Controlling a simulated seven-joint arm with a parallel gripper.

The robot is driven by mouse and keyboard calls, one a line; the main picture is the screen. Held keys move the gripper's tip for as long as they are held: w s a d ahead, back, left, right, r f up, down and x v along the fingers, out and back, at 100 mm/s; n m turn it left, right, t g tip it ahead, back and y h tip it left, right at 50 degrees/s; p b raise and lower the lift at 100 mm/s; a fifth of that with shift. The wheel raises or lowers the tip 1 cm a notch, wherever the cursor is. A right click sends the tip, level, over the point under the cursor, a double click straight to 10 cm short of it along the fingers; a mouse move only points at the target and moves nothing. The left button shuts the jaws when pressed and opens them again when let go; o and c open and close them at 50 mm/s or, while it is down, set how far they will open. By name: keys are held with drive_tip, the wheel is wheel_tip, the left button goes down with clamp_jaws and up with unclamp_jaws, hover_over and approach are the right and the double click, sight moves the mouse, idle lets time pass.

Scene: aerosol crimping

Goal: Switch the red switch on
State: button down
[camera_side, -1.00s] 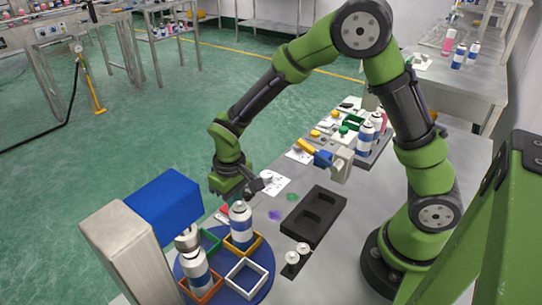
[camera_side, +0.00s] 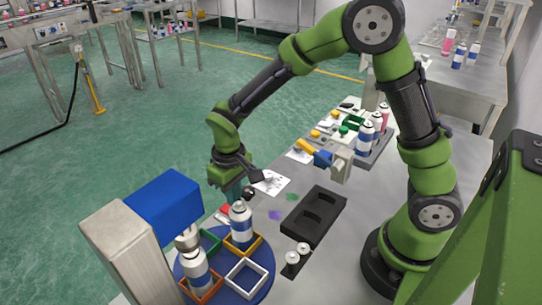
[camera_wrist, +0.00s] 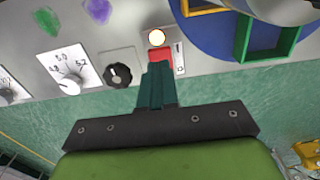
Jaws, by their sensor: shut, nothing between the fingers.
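The red switch (camera_wrist: 160,54) sits on a pale plate in the wrist view, with a round lamp (camera_wrist: 156,38) just beyond it that looks bright white with an orange rim. My gripper (camera_wrist: 158,68) is shut and empty; its teal fingertips overlap the near edge of the switch in this view. I cannot tell whether they touch it. The fingers hide part of the switch, and its position is unclear. In the side view, a little red of the switch (camera_side: 225,209) shows beside my gripper, left of the blue-and-white can.
A black knob (camera_wrist: 118,74) and dial sheets lie left of the switch. The blue turntable (camera_side: 222,292) with coloured square frames and blue-and-white cans (camera_side: 240,223) stands close by. The blue-topped press (camera_side: 163,208) is at the left. A black tray (camera_side: 313,215) lies to the right.

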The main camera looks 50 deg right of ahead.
drive_tip(key=shift+r, duration=2)
drive_tip(key=s+d+r+m+t+y, duration=0.1)
drive_tip(key=s+d+r+m+t, duration=0.1)
drive_tip(key=s+r, duration=0.5)
drive_tip(key=s+d+r+m+t+y, duration=0.1)
drive_tip(key=s+d+r+m+t, duration=0.1)
drive_tip(key=s+d+r+t, duration=0.2)
drive_tip(key=s+r+t, duration=0.1)
drive_tip(key=s+r, duration=0.2)
drive_tip(key=r, duration=0.1)
drive_tip(key=shift+s+d, duration=0.15)
drive_tip(key=shift+d, duration=0.2)
